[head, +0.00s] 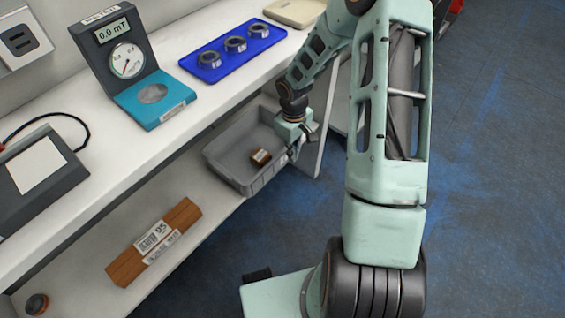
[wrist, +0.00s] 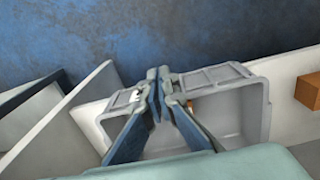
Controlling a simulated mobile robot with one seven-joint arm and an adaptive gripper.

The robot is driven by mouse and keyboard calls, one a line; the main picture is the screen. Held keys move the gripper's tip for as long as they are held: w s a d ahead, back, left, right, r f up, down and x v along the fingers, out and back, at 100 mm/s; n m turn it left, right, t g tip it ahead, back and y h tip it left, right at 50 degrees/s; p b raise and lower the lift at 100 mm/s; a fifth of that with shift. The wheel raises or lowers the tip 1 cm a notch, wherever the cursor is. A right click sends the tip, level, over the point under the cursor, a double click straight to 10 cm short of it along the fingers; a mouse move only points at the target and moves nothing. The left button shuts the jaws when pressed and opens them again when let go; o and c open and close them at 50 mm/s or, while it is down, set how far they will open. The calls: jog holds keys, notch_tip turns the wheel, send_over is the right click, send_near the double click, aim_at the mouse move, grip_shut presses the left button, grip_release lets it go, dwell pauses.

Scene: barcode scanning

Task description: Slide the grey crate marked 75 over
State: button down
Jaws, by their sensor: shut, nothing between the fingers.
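The grey crate (head: 228,169) sits on the lower shelf, under the worktop, with its front edge toward the open floor. A small brown block with a pale label (head: 261,157) lies inside it. In the wrist view the crate's rim (wrist: 212,76) runs behind the fingers. My gripper (head: 292,150) is shut and empty at the crate's right end; its closed fingers (wrist: 158,78) show at the rim in the wrist view. I cannot tell whether they touch it. The 75 marking is not readable in either view.
A labelled brown block (head: 153,243) lies left on the lower shelf (head: 215,212). An upright panel (head: 322,140) stands just right of the crate. The worktop (head: 185,128) above holds a gauge (head: 126,60) and a blue tray (head: 212,72). The blue floor (head: 490,200) is clear.

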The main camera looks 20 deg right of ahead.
aim_at(280, 166)
notch_tip(280, 166, down, 12)
jog(key=b, duration=0.3)
jog(key=shift+w+a+r+b, duration=0.15)
jog(key=shift+w+a+b, duration=0.05)
jog(key=shift+w+a, duration=0.7)
jog(key=shift+w+a+r+b, duration=0.15)
jog(key=shift+w+a, duration=0.5)
jog(key=shift+w, duration=0.35)
